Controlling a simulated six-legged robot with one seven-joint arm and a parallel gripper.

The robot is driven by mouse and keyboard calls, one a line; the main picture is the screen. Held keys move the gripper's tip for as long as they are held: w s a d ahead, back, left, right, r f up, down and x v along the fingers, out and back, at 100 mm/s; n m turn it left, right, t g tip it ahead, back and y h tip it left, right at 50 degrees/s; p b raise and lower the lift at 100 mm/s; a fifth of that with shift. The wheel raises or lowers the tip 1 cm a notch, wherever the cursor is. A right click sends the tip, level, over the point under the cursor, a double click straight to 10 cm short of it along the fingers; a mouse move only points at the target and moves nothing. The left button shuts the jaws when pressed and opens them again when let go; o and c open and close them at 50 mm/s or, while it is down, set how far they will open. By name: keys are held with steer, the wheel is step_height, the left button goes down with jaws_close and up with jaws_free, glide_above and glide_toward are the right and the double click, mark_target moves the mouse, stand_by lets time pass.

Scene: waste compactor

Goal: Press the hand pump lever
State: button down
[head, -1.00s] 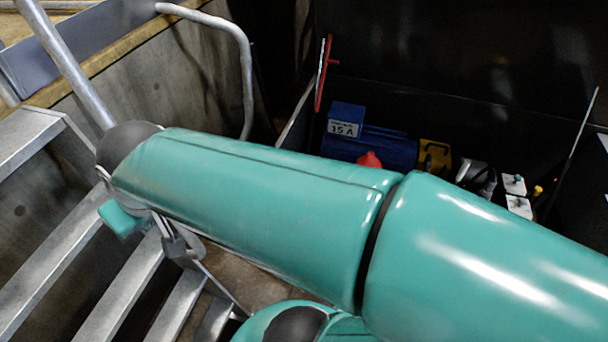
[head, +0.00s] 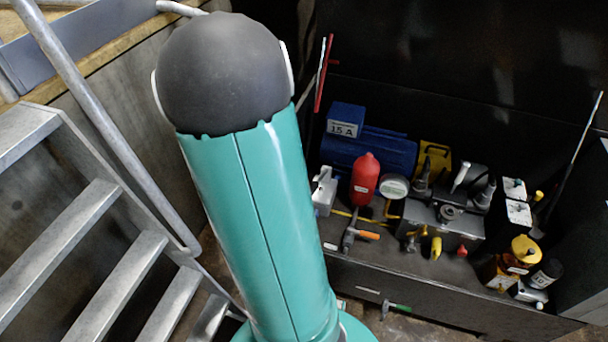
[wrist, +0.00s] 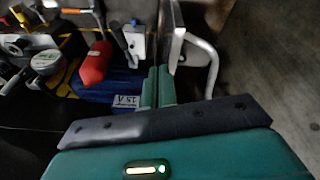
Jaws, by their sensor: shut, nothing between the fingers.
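My gripper (wrist: 157,88) shows in the wrist view with its two green fingers together and nothing visible between them. Its fingertips point toward the hydraulic unit and appear close to the blue motor (wrist: 96,90) in the picture; the actual gap is unclear. In the head view my arm hides the gripper. Several handles show on the hydraulic unit, including an orange-ended handle (head: 368,236) and a yellow handle (head: 436,247). A long red lever (head: 322,80) stands behind the motor at the left. I cannot tell which one is the hand pump lever.
The unit carries a red cylinder (head: 365,178), which also shows in the wrist view (wrist: 95,65), and a round gauge (head: 394,186). Yellow-capped bottles (head: 522,250) stand at its right end. Metal stairs (head: 90,205) and a railing (head: 95,130) lie to the left.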

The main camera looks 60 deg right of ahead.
steer(key=s+d+f+m+g, duration=0.1)
steer(key=s+d+f+m, duration=0.1)
steer(key=s+d+f, duration=0.3)
steer(key=s+d, duration=0.1)
steer(key=d, duration=0.3)
steer(key=shift+f+g, duration=0.15)
steer(key=shift+g, duration=0.25)
steer(key=shift+s, duration=0.15)
glide_above(312, 185)
steer(key=w, duration=0.2)
step_height(312, 185, down, 9)
steer(key=f, duration=0.1)
steer(key=s+f, duration=0.1)
steer(key=a+f, duration=0.1)
steer(key=shift+s+f, duration=0.15)
steer(key=shift+f, duration=0.2)
steer(key=shift+a+f, duration=0.1)
steer(key=shift+a+f, duration=0.1)
